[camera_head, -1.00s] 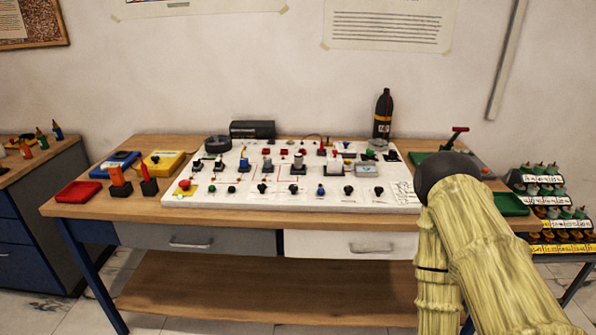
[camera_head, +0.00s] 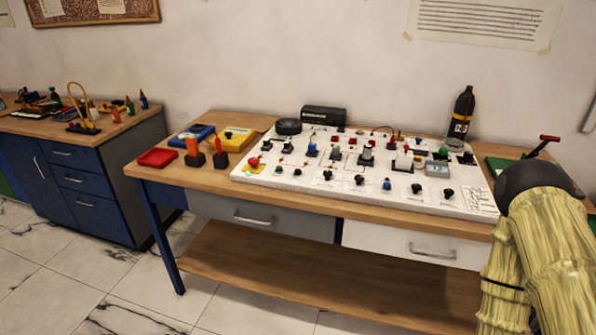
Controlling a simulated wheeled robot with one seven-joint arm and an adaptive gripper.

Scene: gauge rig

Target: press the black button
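A white gauge panel (camera_head: 347,192) lies on the wooden workbench, crowded with small knobs, buttons and switches. Several small black controls stand along its front part, among them one left of the middle (camera_head: 327,175), one beside it (camera_head: 360,180) and two toward the right, the first (camera_head: 416,188) and the second (camera_head: 448,193). I cannot tell which of them is the black button. A red button (camera_head: 254,163) sits at the panel's left end. My gripper is not in view.
Red (camera_head: 157,157), blue (camera_head: 196,132) and yellow (camera_head: 232,139) trays or boxes lie at the bench's left. A blue-grey cabinet (camera_head: 118,170) stands left; tiled floor lies between.

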